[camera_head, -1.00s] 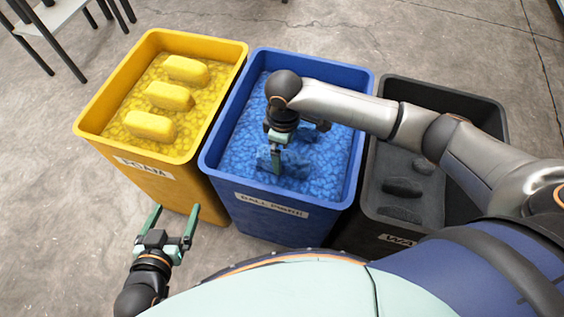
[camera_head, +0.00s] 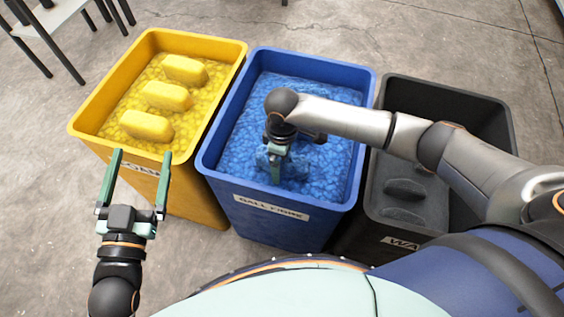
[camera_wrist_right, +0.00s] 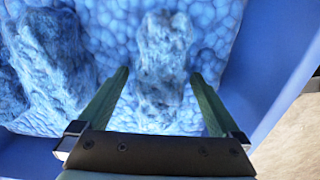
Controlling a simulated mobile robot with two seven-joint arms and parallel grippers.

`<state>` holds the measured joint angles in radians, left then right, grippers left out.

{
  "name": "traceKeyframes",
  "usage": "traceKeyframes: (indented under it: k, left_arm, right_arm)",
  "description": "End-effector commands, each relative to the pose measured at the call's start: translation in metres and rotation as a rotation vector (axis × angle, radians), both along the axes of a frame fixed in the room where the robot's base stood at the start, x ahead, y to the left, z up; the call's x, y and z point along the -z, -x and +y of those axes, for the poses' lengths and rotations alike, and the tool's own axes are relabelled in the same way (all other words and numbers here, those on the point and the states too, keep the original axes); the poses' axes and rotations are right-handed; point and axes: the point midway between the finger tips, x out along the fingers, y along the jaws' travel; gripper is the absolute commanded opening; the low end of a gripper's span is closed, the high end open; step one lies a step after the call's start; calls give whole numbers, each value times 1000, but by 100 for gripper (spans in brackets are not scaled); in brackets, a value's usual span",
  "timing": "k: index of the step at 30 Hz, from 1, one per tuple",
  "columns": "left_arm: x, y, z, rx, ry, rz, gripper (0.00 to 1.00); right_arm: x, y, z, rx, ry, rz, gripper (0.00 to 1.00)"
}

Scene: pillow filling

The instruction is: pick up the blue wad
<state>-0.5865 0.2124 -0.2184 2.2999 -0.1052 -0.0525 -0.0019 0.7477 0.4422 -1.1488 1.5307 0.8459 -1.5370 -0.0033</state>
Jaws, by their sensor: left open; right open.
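In the right wrist view a blue wad (camera_wrist_right: 163,60) lies on the blue fill, between and a little ahead of the open fingers of my right gripper (camera_wrist_right: 158,88). In the head view my right gripper (camera_head: 276,170) points down inside the blue bin (camera_head: 230,181), and the wad beside it is mostly hidden by the gripper and arm. The bin's label reads something like "BALL FIBRE". I cannot tell whether the fingers touch the wad. My left gripper (camera_head: 138,172) is open and empty, in front of the yellow bin (camera_head: 88,140).
Another blue wad (camera_wrist_right: 50,40) lies left of the fingers in the right wrist view. The yellow bin holds three yellow blocks (camera_head: 167,96) on yellow fill. A black bin (camera_head: 505,125) with dark grey wads (camera_head: 404,189) stands at right. The bin wall is close on the right.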

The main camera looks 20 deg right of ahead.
Motion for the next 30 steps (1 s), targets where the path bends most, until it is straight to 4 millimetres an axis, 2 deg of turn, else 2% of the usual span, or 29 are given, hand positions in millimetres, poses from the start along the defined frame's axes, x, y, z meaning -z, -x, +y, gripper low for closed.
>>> traceKeyframes:
  k: [8, 30]
  left_arm:
    - [-3, 0, 0, 1, -1, -12, 93]
    - [-2, 0, 0, 0, -1, -10, 93]
  right_arm:
    - [1, 0, 0, 0, 0, 0, 100]
    - [1, 0, 0, 0, 0, 0, 17]
